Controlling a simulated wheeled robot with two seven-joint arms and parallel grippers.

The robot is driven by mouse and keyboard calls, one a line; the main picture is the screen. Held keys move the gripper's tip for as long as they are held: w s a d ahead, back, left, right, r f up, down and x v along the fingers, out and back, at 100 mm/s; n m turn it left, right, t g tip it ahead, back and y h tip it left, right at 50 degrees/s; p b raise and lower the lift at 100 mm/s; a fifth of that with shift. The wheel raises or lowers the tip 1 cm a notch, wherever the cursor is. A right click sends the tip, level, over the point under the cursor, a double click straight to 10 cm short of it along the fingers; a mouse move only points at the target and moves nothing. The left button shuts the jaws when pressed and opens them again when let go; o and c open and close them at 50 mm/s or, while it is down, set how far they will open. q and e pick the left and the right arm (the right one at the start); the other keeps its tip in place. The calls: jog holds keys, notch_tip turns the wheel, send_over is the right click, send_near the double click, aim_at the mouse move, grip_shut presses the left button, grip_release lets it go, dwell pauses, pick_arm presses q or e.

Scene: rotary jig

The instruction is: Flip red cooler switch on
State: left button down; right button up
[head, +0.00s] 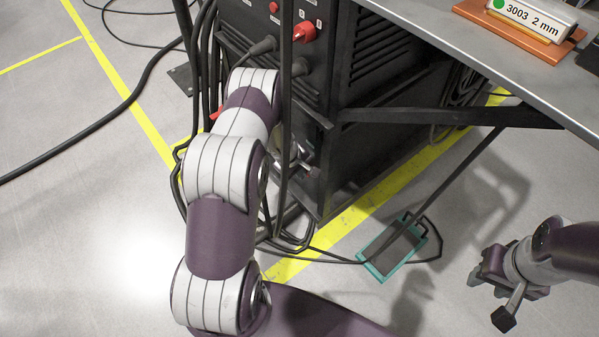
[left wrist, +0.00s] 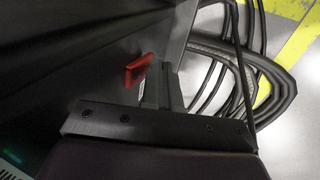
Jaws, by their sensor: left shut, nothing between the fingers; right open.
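The red cooler switch (left wrist: 138,70) shows in the left wrist view as a small red lever sticking out of a dark panel. My left gripper (left wrist: 163,78) is shut and empty, its fingertips close beside the switch on its right. I cannot tell whether they touch. In the head view my left arm reaches to the black machine (head: 350,170) and hides most of its own gripper. A small red piece (head: 215,114) shows left of the arm; I cannot tell if it is the switch. My right gripper (head: 491,297) is open and empty at the lower right, away from the machine.
Black cables hang in front of the machine and lie coiled on the floor; they also fill the right of the left wrist view (left wrist: 240,70). A grey tabletop (head: 450,45) overhangs at upper right. A teal-edged pedal (head: 391,250) lies on the floor.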

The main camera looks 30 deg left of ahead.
dwell(0.5)
jog(key=shift+r, duration=0.1)
jog(key=shift+r+p, duration=0.55)
jog(key=shift+p, duration=0.1)
